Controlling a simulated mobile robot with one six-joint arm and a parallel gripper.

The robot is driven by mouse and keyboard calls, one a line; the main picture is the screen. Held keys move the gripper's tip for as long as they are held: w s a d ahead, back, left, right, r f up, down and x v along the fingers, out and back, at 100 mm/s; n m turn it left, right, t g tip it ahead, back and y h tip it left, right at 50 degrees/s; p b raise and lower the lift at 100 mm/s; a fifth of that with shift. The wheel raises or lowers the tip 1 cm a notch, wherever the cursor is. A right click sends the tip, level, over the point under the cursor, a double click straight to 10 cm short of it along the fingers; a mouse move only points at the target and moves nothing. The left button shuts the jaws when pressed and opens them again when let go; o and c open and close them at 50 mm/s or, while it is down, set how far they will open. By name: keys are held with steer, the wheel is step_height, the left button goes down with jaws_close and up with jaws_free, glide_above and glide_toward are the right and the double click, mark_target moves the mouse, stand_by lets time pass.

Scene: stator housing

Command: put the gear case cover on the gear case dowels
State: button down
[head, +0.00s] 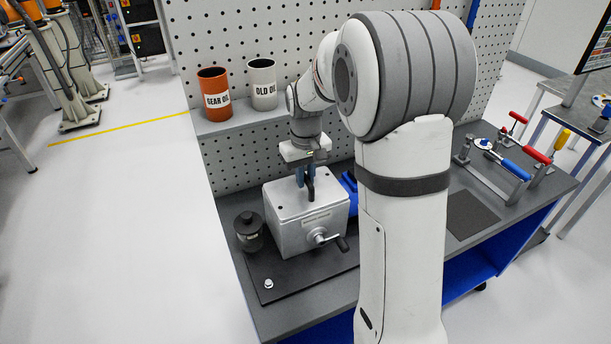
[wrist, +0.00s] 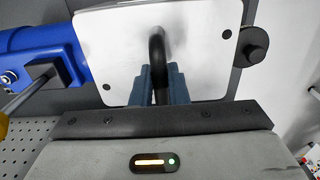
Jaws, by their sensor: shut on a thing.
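The gear case cover (head: 290,205) is a light grey plate with a black bent handle, on top of the light grey gear case (head: 288,240). My gripper (head: 305,178) is above it, with its blue-grey fingers shut on the handle. In the wrist view, the fingers (wrist: 160,85) close around the black handle, and the cover (wrist: 115,45) shows a small dark spot near two corners. The dowels are hidden. I cannot tell whether the cover is fully seated or slightly raised.
A dark lidded jar (head: 249,232) stands left of the case, and its top shows in the wrist view (wrist: 253,45). A blue motor (wrist: 40,50) is beside the case. A crank (head: 326,238) sticks out in front. Oil cans (head: 213,94) stand on the shelf.

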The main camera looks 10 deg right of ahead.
steer(key=c, duration=1.1)
jaws_free()
steer(key=shift+r, duration=0.15)
steer(key=shift+r+p, duration=1.55)
steer(key=shift+r, duration=0.55)
steer(key=shift+r+b, duration=0.75)
steer(key=shift+r, duration=3.15)
